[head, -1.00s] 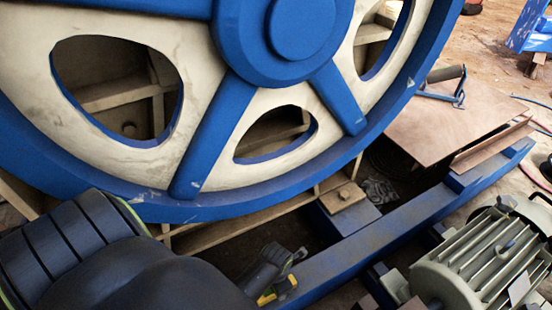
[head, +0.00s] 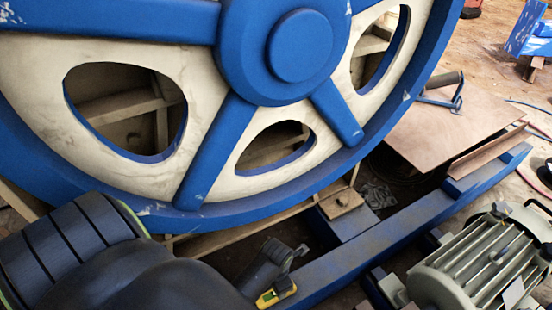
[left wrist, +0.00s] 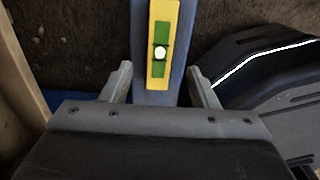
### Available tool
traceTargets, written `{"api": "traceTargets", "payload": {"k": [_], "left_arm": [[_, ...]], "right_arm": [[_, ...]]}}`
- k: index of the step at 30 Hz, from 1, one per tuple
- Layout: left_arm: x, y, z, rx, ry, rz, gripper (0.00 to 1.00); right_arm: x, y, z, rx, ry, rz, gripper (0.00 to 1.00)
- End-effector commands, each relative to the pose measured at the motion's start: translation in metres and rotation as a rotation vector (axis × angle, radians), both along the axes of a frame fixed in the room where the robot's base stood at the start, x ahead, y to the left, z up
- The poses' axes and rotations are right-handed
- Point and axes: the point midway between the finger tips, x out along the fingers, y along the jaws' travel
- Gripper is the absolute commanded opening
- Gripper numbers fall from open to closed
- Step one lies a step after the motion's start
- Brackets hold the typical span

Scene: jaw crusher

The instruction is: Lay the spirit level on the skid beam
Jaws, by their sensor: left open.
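The spirit level (head: 276,293) is yellow with a green vial. It lies lengthwise on top of the blue skid beam (head: 400,222), near the beam's near end. In the left wrist view the level (left wrist: 163,30) lies along the beam (left wrist: 147,98), its vial facing up. My left gripper (head: 291,254) is open, just above and beyond the level in the head view. In the left wrist view the two fingers of the left gripper (left wrist: 160,84) stand apart on either side of the beam, with nothing gripped. My right gripper is not seen.
A large blue and cream flywheel (head: 235,95) stands left of the beam, close to my left arm. A grey finned motor (head: 470,265) sits to the right. A brown board (head: 440,125) lies at the beam's far end.

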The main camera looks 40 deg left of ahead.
Motion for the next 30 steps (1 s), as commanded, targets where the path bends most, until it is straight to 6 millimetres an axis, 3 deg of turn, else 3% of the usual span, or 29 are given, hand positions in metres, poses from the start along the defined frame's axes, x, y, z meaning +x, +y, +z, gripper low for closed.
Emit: {"api": "traceTargets", "payload": {"k": [4,9,16,20,30], "left_arm": [[0.0,0.0,0.009,0.0,0.0,0.0,0.54],[0.0,0.0,0.032,0.0,-0.002,0.0,0.54],[-0.005,0.001,0.04,-0.005,-0.011,-0.083,0.54],[-0.015,0.004,0.046,-0.011,-0.041,-0.293,0.54],[-0.049,0.011,0.074,0.027,-0.155,-1.042,0.54]], "right_arm": [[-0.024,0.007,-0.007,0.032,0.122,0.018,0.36],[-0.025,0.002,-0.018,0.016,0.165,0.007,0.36],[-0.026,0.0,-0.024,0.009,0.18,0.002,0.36],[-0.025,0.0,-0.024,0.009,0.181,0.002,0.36],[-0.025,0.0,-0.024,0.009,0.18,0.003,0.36]]}}
